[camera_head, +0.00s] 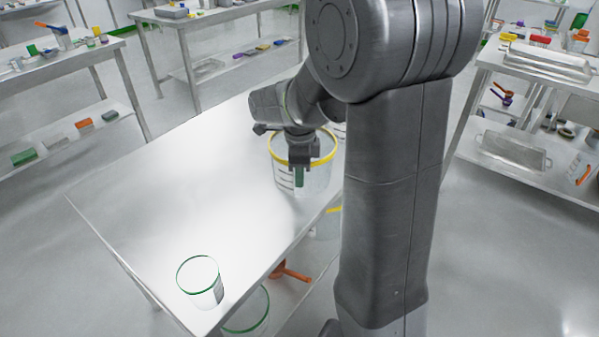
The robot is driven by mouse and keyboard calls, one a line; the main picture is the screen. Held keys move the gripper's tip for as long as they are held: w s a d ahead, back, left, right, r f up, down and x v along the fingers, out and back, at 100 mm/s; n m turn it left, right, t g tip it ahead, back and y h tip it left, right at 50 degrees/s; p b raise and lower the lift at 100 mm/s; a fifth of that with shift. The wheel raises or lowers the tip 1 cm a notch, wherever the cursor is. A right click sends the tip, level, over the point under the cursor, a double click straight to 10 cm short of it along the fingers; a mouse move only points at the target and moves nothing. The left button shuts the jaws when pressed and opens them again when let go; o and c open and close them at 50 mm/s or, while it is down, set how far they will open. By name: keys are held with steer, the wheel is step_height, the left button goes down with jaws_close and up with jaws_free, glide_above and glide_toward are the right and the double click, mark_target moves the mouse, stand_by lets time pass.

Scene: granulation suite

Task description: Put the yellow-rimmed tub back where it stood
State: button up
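The yellow-rimmed tub (321,180) is a clear, upright container with dark marks on its wall. It is at the long steel table's (150,190) right edge, in the middle of the view. The finger gap is too small to read, and my arm hides the tub's right surroundings. Whether the tub is gripped is unclear.
A green-rimmed clear tub (201,283) stands at the table's near end. On the shelf below are another green-rimmed tub (248,314), an orange scoop (291,272) and a partly hidden yellow-rimmed container (328,226). The tabletop's left and middle are clear. Loaded racks stand around.

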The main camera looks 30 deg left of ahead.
step_height(320, 180, up, 12)
steer(key=p, duration=0.2)
steer(key=shift+s+d+r, duration=0.15)
steer(key=shift+s, duration=0.1)
steer(key=f, duration=0.4)
steer(key=f+b, duration=0.1)
steer(key=f, duration=0.3)
steer(key=f+b, duration=0.1)
steer(key=f, duration=0.4)
steer(key=shift+w, duration=0.25)
step_height(320, 180, up, 4)
steer(key=shift+f, duration=0.25)
steer(key=shift+r+p, duration=0.35)
steer(key=shift+r, duration=0.35)
